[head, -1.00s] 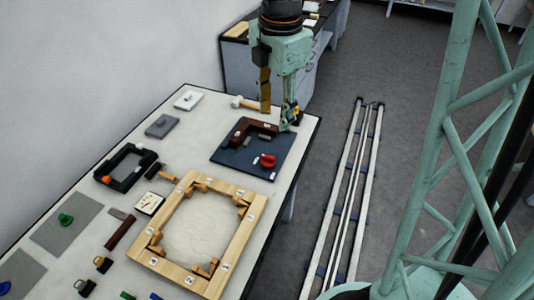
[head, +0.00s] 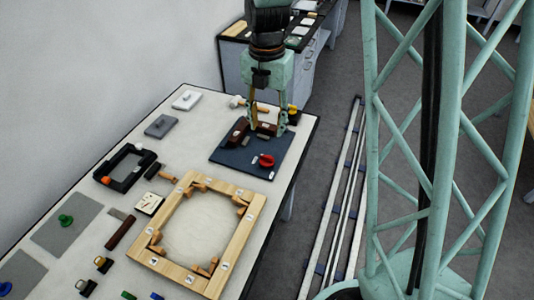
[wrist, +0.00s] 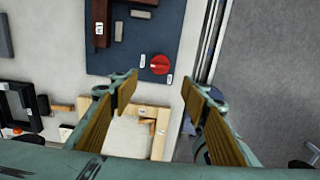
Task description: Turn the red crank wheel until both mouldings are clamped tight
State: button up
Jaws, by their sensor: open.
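The red crank wheel (head: 266,160) sits on the dark blue board (head: 232,157) near its front right corner. In the wrist view the wheel (wrist: 160,64) shows just beyond the gap between my fingertips. Dark red-brown moulding (head: 238,131) shows on the board to the left of my gripper; more of it behind the fingers is partly hidden. In the wrist view a brown piece with a white label (wrist: 103,26) lies on the board. My gripper (head: 267,130) is open and empty above the board, behind the wheel in the head view, and not touching it.
A wooden frame with numbered labels (head: 176,267) lies in front of the board. A mallet (head: 240,102) lies behind it. A black frame (head: 118,182), grey plates (head: 161,126) and a white square (head: 149,203) lie to the left.

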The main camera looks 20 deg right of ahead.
aim_at(267, 157)
jog(key=shift+f, duration=0.1)
jog(key=shift+f+b, duration=0.7)
jog(key=shift+f, duration=6.1)
jog(key=c, duration=0.8)
